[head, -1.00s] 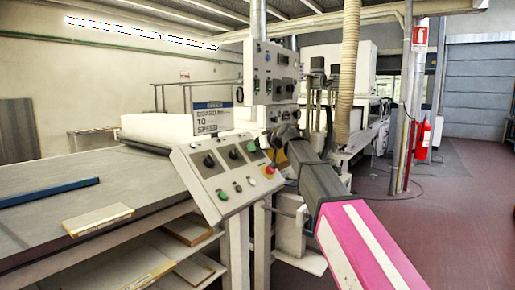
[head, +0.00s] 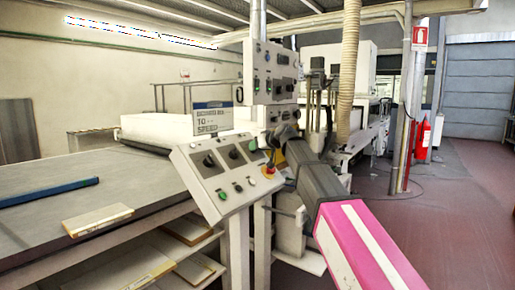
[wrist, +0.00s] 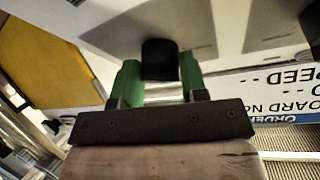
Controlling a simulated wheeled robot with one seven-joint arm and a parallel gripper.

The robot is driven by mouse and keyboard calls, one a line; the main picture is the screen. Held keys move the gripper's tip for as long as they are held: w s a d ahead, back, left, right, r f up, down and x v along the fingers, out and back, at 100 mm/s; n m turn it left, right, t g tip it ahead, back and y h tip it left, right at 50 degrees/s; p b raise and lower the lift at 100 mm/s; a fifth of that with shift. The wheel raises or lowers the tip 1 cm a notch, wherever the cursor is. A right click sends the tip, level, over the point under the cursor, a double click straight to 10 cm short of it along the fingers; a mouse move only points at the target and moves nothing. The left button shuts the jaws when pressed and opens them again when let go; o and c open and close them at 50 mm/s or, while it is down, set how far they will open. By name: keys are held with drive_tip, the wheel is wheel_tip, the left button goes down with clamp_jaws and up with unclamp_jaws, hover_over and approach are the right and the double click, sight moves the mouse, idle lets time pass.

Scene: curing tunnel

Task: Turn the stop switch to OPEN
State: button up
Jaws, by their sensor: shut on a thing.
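The sloped control panel (head: 215,183) stands on a post at the middle of the head view, with dark rotary knobs and several buttons. My gripper (head: 270,154) is at its upper right edge, and my forearm comes in from the lower right. In the wrist view, the green fingers of my gripper (wrist: 160,76) stand either side of a black switch knob (wrist: 160,57) on a pale panel face and are shut on it. The knob's markings are not visible, so I cannot read its position. In the head view my gripper hides this knob.
A taller control box (head: 270,72) stands just behind the panel. A sign (head: 213,119) stands behind its upper edge. A worktable (head: 60,200) with boards on it is at left. A red extinguisher (head: 422,139) and open floor lie at right.

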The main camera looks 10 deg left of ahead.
drive_tip(key=m, duration=0.2)
drive_tip(key=m+t+h, duration=0.1)
drive_tip(key=m, duration=0.1)
drive_tip(key=shift+s+a+h, duration=0.1)
drive_tip(key=shift+h, duration=0.2)
drive_tip(key=shift+r+m+h, duration=0.15)
drive_tip(key=shift+m+h, duration=0.55)
drive_tip(key=shift+m, duration=1.3)
drive_tip(key=shift+a+m, duration=0.1)
drive_tip(key=shift+m, duration=0.2)
drive_tip(key=o, duration=0.9)
drive_tip(key=shift+s, duration=0.1)
drive_tip(key=v, duration=1)
drive_tip(key=shift+s, duration=0.3)
drive_tip(key=shift+r, duration=0.15)
